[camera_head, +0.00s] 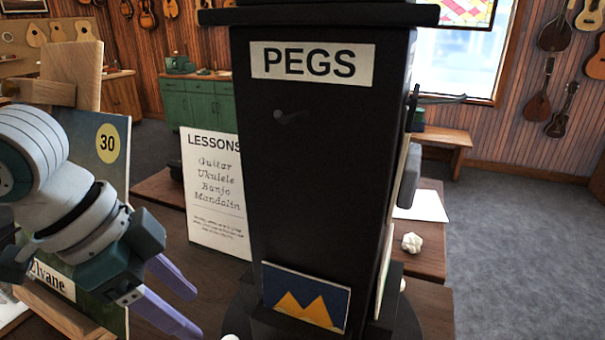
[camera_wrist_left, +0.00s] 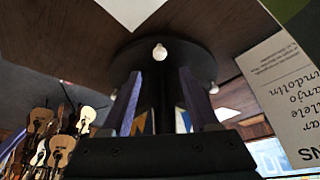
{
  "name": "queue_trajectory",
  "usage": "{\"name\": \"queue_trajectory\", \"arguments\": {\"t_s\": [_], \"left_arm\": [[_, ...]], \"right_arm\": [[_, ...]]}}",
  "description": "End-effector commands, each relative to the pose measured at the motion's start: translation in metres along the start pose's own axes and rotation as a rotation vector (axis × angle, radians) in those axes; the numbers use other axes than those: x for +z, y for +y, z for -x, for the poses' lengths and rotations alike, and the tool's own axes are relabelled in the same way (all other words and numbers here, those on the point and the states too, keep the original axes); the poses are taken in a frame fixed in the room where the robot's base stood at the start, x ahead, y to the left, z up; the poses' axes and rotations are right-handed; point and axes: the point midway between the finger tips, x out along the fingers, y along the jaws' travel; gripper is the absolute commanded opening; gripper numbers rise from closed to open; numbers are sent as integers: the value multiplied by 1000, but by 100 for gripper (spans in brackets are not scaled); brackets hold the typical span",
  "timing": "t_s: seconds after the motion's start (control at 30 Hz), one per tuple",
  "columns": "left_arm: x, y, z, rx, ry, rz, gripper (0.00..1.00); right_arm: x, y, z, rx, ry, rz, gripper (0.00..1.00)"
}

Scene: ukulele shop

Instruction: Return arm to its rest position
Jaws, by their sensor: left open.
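My left gripper (camera_head: 192,314) comes in from the left of the head view, low over the dark wooden table. Its two purple fingers are apart, with nothing seen between them. They point toward the lower left side of a tall black stand labelled PEGS (camera_head: 312,150), with a gap to it in the head view. In the left wrist view the open gripper (camera_wrist_left: 159,80) faces the stand's dark round base (camera_wrist_left: 185,57). A small white knob (camera_wrist_left: 160,52) shows on that base. My right arm is not seen.
A LESSONS sign (camera_head: 215,190) stands behind my gripper, left of the stand. A board marked 30 (camera_head: 112,185) and a wooden easel (camera_head: 75,70) are beside my left arm. Crumpled white paper (camera_head: 411,243) lies right of the stand. Open grey floor (camera_head: 530,240) is at right.

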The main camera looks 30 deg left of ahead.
Motion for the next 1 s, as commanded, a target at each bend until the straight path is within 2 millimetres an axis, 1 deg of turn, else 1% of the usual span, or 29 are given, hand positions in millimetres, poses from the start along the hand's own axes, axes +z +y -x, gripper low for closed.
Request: {"name": "queue_trajectory", "arguments": {"t_s": [0.1,0.2,0.7,0.77,0.87,0.97,1.0], "left_arm": [[0,1,9,2,0,-1,61],[0,1,12,2,0,0,61],[0,1,13,2,1,0,61],[-1,4,11,7,3,-2,61],[-5,22,4,32,14,-24,61],[-16,56,-8,63,41,-58,61],[-21,70,-12,69,57,-69,61]], "right_arm": [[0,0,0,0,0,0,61],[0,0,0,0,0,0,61],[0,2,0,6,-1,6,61],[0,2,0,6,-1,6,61],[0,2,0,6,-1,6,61],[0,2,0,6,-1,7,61],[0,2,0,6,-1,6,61]]}}
